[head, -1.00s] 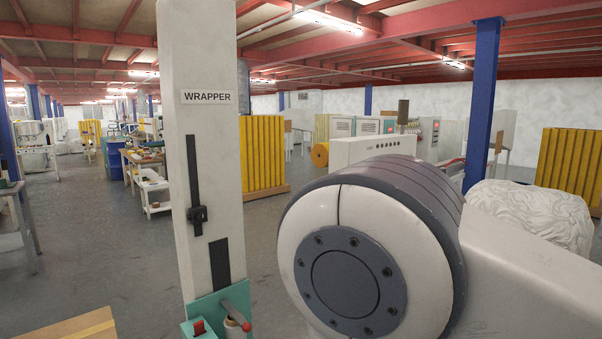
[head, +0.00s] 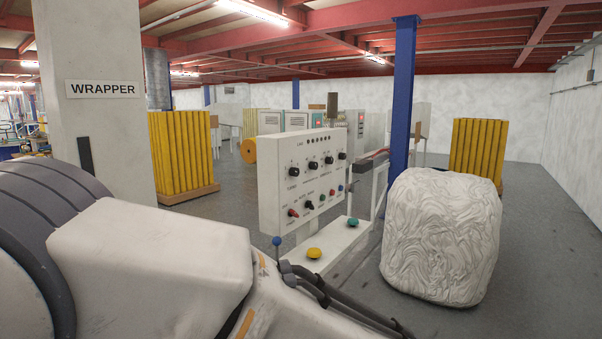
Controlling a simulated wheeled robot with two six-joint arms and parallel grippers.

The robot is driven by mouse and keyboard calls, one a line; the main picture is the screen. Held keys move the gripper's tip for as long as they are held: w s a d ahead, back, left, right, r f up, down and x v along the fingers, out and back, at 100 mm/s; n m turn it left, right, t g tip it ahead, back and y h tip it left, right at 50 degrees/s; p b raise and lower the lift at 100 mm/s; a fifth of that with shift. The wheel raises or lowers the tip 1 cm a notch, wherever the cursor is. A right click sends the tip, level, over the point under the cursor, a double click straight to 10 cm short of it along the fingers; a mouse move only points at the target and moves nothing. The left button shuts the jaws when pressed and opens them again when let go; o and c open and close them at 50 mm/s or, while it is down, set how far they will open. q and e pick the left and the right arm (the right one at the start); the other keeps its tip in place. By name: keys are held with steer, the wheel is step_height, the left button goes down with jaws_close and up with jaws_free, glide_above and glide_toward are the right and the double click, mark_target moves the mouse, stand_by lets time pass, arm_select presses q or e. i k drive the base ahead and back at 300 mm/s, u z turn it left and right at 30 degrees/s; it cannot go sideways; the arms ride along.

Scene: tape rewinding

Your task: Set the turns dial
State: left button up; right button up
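A white control panel (head: 300,230) stands in the middle of the head view, its face turned toward me at an angle. Several black dials (head: 294,171) run in a row across its upper half. Their labels are too small to read, so I cannot tell which one is the turns dial. Smaller red, black and blue controls (head: 293,212) sit in a row below. Neither of my grippers is in view. A large white and grey arm of mine fills the lower left and hides part of the panel's base.
A yellow button (head: 314,253) and a green button (head: 352,222) sit on a ledge below the panel. A wrapped white bale (head: 442,237) stands to the right. A blue post (head: 402,110) rises behind. The WRAPPER column (head: 105,130) is at left. Floor at far right is clear.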

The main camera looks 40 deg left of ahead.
mark_target(293, 171)
steer(key=u, duration=0.05)
steer(key=i, duration=2)
steer(key=u, duration=0.65)
